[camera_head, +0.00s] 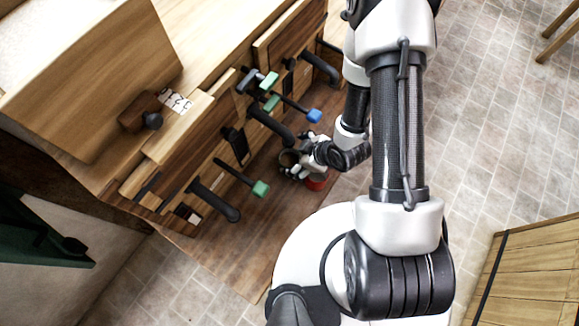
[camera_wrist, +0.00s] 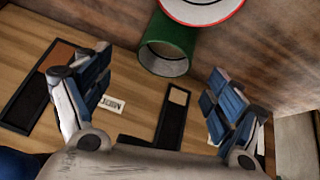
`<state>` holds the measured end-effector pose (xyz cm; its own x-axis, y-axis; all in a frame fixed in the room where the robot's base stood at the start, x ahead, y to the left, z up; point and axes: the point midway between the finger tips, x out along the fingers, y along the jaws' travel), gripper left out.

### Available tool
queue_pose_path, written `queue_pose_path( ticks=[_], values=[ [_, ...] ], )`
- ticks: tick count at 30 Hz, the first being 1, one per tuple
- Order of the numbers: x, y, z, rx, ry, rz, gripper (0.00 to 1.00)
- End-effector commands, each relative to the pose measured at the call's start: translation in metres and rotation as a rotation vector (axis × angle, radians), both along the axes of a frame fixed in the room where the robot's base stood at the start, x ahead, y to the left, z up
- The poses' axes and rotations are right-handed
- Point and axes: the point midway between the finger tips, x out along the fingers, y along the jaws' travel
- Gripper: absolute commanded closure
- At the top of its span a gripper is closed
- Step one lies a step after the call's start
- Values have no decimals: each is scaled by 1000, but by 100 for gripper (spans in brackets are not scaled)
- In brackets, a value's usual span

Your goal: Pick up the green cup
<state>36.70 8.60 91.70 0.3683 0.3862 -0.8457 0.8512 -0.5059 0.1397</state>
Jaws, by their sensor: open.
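The green cup (camera_wrist: 163,57) shows in the wrist view as a hollow green cylinder, with its pale round opening toward the camera. It is at the top middle, beyond and between the fingers of my gripper (camera_wrist: 158,95). The fingers are spread wide, one on each side, with nothing between them. In the head view my gripper (camera_head: 291,171) is low over the wooden bench, beside a small dark round opening; I cannot tell there whether this is the green cup.
A white round thing with a red rim (camera_wrist: 203,12) is right behind the green cup. Black-framed pieces (camera_wrist: 172,115) and a small label lie on the wood. Levers with a green knob (camera_head: 261,188) and a blue knob (camera_head: 314,116) stick out near my gripper.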

Motion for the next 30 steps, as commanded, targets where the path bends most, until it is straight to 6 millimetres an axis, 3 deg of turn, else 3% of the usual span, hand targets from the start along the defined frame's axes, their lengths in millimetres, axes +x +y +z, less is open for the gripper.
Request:
queue_pose_path(
  ticks=[7, 16, 25, 30],
  values=[
    [5, 7, -16, 0, 1, 1, 14],
    [13, 22, -55, 0, 0, 1, 14],
    [15, 24, -59, 0, 0, -1, 14],
    [15, 24, -59, 0, 0, -1, 25]
  ],
)
